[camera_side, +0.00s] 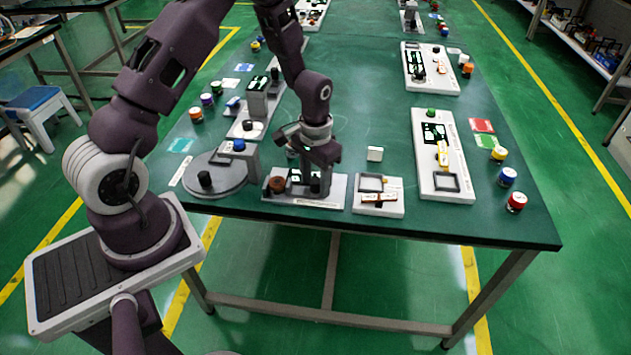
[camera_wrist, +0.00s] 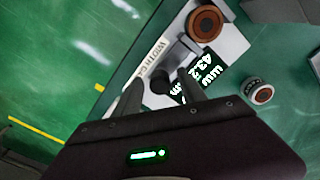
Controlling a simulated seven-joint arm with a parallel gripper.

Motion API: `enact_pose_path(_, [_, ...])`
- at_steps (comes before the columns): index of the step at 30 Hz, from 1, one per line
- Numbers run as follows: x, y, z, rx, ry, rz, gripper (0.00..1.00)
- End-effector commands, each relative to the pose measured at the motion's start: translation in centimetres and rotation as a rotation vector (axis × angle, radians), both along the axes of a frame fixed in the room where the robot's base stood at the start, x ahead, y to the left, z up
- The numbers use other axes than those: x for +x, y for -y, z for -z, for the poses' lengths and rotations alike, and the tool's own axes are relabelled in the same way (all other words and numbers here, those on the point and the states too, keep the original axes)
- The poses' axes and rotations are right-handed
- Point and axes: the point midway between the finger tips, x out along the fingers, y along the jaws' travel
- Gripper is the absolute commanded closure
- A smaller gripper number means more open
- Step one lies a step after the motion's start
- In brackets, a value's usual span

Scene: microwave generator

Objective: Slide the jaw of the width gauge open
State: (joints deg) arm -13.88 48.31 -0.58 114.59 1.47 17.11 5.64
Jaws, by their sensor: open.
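The width gauge is a light grey plate (camera_side: 335,192) at the table's front edge. In the wrist view its plate (camera_wrist: 229,42) carries a "WIDTH" label and a dark display (camera_wrist: 200,75) reading about 43.2 mm. A brown round piece (camera_side: 276,184) sits at one end of the gauge and also shows in the wrist view (camera_wrist: 205,22). A dark round-ended knob (camera_wrist: 160,80), apparently the jaw's handle, stands near a grey bar. My gripper (camera_wrist: 158,86) is open, pointing down over the gauge, with its fingertips on either side of the knob. Contact cannot be told.
A grey turntable (camera_side: 225,183) with a black knob stands left of the gauge. A long white panel (camera_side: 430,145) and coloured jars stand further right.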

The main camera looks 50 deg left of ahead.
Motion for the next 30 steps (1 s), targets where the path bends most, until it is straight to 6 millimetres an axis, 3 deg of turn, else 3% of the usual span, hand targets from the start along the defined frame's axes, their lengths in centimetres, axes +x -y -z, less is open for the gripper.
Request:
enact_pose_path(8, [0.00,0.01,0.49,0.000,0.001,0.000,0.52])
enact_pose_path(16, [-0.01,0.02,0.46,0.000,0.000,0.000,1.00])
enact_pose_path(30, [-0.03,0.03,0.43,0.000,0.000,0.000,1.00])
